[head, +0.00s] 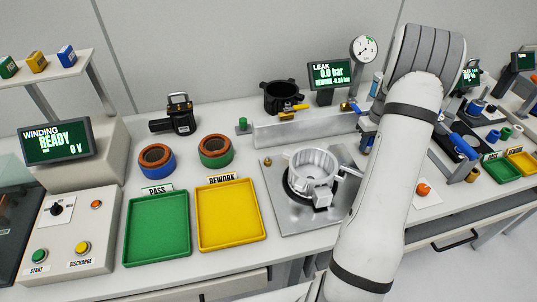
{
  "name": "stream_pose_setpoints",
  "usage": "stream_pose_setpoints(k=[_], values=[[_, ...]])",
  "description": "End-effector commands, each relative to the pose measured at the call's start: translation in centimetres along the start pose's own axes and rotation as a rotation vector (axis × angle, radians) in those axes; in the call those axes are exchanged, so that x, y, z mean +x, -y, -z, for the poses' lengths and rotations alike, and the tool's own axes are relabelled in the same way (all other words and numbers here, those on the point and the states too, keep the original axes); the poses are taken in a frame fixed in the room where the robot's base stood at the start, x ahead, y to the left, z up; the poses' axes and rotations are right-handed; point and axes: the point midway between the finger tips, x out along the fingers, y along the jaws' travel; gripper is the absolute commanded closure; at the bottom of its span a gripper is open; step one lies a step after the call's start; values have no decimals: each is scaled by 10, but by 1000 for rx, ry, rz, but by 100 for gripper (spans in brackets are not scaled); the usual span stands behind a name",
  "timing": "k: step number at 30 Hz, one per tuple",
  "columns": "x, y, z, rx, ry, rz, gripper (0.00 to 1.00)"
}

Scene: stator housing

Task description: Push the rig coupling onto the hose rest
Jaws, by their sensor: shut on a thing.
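My arm stands in the right half of the head view, and its links cover whatever lies behind them. I cannot make out the rig coupling for certain. A pale rig block (295,129) runs along the back of the bench, with brass fittings (349,107) near its right end, beside my arm. I cannot tell which part is the hose rest.
A silver stator housing (313,171) sits on a metal plate (277,205). A black housing (281,96) stands behind the rig block. The leak display (332,74) reads 0.0 bar. A green tray (157,229) and a yellow tray (231,215) lie empty at the front.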

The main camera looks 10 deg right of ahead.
Motion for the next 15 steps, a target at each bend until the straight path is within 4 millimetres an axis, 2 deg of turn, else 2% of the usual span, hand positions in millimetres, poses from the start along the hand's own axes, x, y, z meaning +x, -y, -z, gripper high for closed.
stream_pose_setpoints(k=[13,14,15], values=[[3,0,0,0,0,0,100],[3,0,0,0,0,0,71],[3,0,0,0,0,0,68]])
